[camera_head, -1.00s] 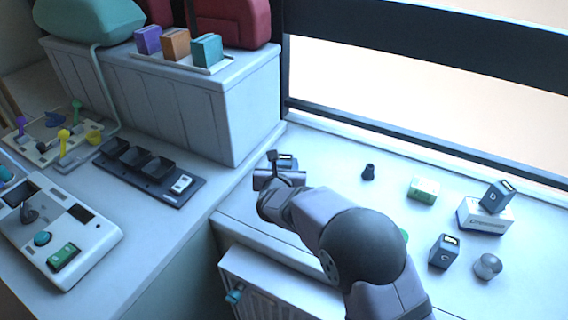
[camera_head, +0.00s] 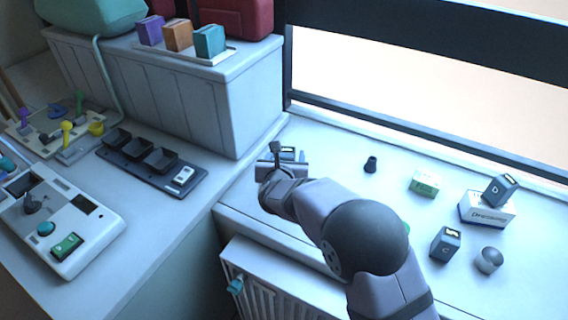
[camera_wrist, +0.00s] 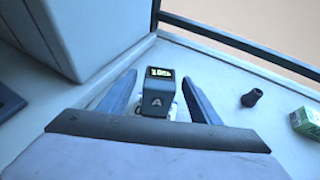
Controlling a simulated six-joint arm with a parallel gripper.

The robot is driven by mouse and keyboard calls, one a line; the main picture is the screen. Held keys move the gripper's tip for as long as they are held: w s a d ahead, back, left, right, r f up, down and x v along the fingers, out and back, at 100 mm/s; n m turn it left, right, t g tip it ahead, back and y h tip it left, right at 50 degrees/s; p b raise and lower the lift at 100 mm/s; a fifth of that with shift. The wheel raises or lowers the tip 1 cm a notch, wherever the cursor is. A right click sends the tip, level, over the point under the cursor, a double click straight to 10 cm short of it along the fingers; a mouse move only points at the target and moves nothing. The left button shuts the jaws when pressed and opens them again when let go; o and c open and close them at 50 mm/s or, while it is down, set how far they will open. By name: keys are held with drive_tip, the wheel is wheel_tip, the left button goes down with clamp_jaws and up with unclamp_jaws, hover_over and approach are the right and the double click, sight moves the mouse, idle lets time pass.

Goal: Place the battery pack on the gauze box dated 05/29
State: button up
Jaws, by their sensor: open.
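A dark box-shaped pack marked A (camera_wrist: 157,95), with a small lit yellow display, stands on the white counter in the wrist view. My gripper (camera_wrist: 160,88) is open, with one finger on each side of pack A; I see no clear contact. Something pale shows around the base of pack A, but I cannot tell what. In the head view my gripper (camera_head: 284,160) hides most of this pack. Similar packs are C (camera_head: 445,245), on the counter, and D (camera_head: 500,190), on a white dressings box (camera_head: 484,214). A green-and-white box (camera_head: 424,184) stands nearer the middle; no date is legible.
A small dark knob-like piece (camera_head: 370,164) and a grey round-topped piece (camera_head: 488,260) stand on the counter. A tall white cabinet (camera_head: 200,110) rises to the left of my gripper. A window frame (camera_head: 420,135) borders the back. Bare counter lies between the items.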

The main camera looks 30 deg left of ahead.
drive_tip(key=shift+s+d+r+b, duration=0.1)
drive_tip(key=shift+s+r+b, duration=0.05)
drive_tip(key=shift+s+b, duration=0.15)
drive_tip(key=b+v, duration=0.2)
drive_tip(key=v, duration=0.9)
drive_tip(key=shift+d+b, duration=0.15)
drive_tip(key=shift+b, duration=0.25)
